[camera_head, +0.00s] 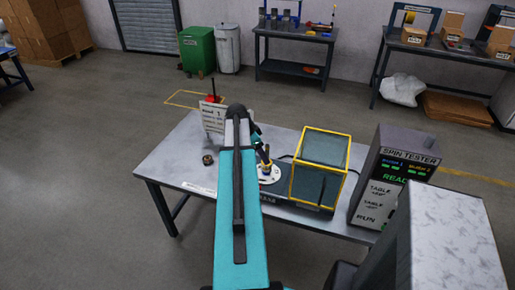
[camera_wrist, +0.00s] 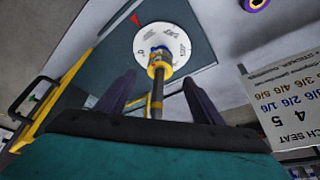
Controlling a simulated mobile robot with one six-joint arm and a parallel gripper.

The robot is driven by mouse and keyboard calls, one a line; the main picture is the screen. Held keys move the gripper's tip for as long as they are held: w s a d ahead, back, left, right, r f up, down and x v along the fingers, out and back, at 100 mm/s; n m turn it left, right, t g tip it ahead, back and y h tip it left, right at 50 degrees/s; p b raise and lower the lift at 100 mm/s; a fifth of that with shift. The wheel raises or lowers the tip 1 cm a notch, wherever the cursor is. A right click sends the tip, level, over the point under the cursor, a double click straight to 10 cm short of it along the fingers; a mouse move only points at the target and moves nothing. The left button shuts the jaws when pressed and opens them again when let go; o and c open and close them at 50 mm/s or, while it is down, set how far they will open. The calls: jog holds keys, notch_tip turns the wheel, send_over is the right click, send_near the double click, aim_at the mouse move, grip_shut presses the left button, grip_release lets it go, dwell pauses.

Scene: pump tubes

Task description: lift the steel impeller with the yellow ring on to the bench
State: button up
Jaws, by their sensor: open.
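A round white disc (camera_head: 269,174) with dark marks lies on the dark tester base on the bench (camera_head: 180,160). A slim upright piece with a yellow ring (camera_wrist: 158,68) stands on the disc, its dark stem pointing towards the wrist camera. I cannot tell whether it is steel. My gripper (camera_wrist: 158,78) is open, its two dark fingers on either side of this piece, with gaps at both sides. In the head view my arm partly hides the gripper, which is over the disc. A small dark round part (camera_head: 208,160) lies on the bench at left.
A yellow-framed clear guard (camera_head: 318,168) stands just right of the disc. The spin tester cabinet (camera_head: 395,175) stands further right. A white sign (camera_head: 212,116) with printed lines stands at the bench's back left. The bench's left front is clear.

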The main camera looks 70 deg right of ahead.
jog(key=shift+p+x, duration=0.75)
jog(key=shift+x, duration=2.3)
jog(key=c, duration=1.4)
jog(key=shift+r, duration=0.9)
jog(key=shift+r+p, duration=2.85)
jog(key=shift+r, duration=4.4)
